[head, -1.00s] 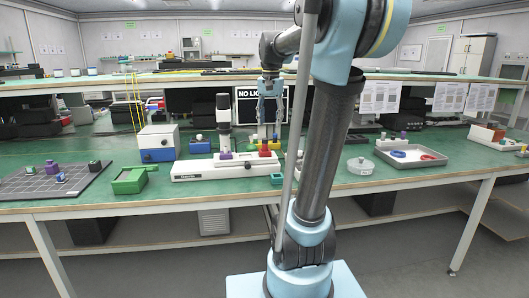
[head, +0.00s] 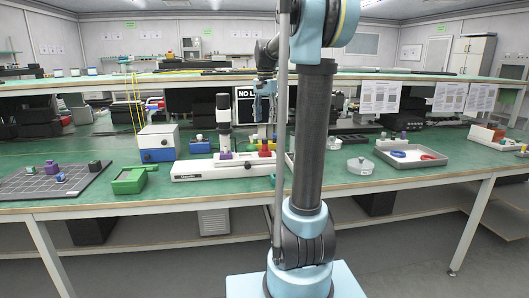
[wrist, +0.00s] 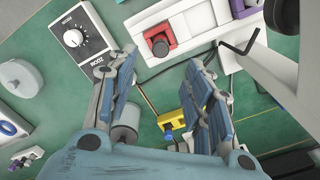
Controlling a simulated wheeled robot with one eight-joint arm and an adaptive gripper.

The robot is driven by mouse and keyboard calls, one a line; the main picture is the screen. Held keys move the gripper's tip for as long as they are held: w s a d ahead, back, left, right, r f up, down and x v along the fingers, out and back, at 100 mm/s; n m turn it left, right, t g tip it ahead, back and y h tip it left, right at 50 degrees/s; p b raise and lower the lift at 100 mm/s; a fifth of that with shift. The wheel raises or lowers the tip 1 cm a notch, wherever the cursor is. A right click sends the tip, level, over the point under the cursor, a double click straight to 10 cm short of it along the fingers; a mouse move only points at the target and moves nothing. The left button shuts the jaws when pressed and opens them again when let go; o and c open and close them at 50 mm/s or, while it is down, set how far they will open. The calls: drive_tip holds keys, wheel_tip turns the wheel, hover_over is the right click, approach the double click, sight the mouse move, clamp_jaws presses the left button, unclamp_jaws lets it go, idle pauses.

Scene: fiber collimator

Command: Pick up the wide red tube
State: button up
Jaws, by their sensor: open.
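A red part (head: 264,151) stands at the right end of the long white base (head: 222,171) on the bench; I take it for the wide red tube. In the wrist view a red piece with a dark round knob (wrist: 157,37) sits on the white base (wrist: 188,20), just beyond my fingertips. My gripper (wrist: 163,68) is open, and nothing is between its fingers.
A purple part (head: 225,154) and a dark upright instrument (head: 223,110) stand left of the red part. A dial box (wrist: 77,39) lies left of my gripper. A yellow part (wrist: 172,122) is below it. A grey tray (head: 413,153) with rings lies to the right.

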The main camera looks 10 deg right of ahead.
sight(265, 140)
wheel_tip(265, 140, down, 11)
drive_tip(key=shift+w+r, duration=0.1)
idle(0.6)
clamp_jaws()
